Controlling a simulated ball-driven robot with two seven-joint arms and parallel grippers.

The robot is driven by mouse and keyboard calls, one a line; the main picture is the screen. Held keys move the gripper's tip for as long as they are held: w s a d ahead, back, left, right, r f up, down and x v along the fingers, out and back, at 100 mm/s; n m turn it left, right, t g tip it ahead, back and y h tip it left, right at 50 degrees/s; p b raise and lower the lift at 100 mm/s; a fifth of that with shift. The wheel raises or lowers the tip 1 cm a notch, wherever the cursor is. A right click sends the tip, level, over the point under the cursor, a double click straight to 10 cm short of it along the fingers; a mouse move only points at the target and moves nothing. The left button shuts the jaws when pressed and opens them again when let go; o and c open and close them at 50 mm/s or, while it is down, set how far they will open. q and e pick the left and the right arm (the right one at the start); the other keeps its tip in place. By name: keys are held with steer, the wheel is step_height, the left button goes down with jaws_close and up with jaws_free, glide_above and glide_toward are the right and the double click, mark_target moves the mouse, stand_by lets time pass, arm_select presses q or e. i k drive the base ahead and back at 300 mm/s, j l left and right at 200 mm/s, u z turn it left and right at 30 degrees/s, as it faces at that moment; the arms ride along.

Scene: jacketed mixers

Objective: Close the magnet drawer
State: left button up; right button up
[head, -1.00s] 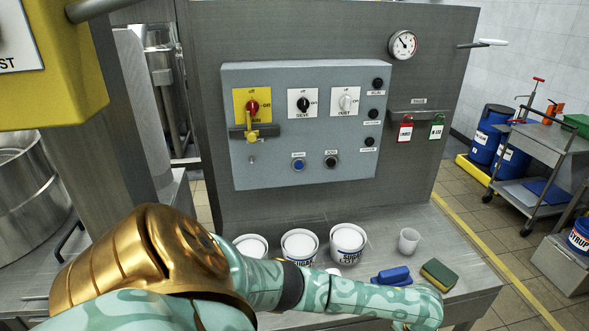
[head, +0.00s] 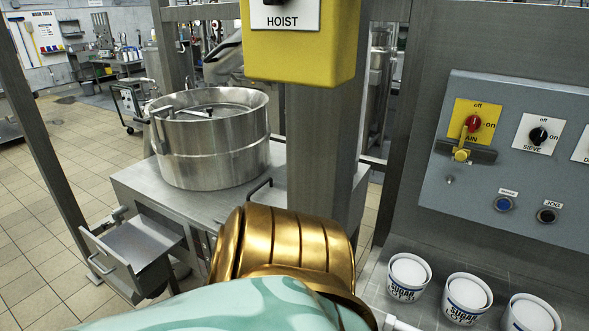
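An open metal drawer (head: 110,266) sticks out from the left side of the steel stand (head: 150,190) in the head view. It is the only drawer I see, and no label on it is readable. Its tray shows from above and looks empty. The drawer front faces left and toward me, with a handle on it. My gold and teal arm rises from the bottom centre, to the right of the drawer and apart from it. Neither gripper shows.
A round steel vessel (head: 212,140) sits on the stand. A yellow hoist box (head: 300,52) hangs on a post ahead. Several sugar tubs (head: 408,278) stand at right below the grey control panel (head: 500,175). Tiled floor (head: 45,240) left of the drawer is clear.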

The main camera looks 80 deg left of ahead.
mark_target(133, 248)
steer(key=i+u, duration=0.15)
steer(key=u, duration=2.8)
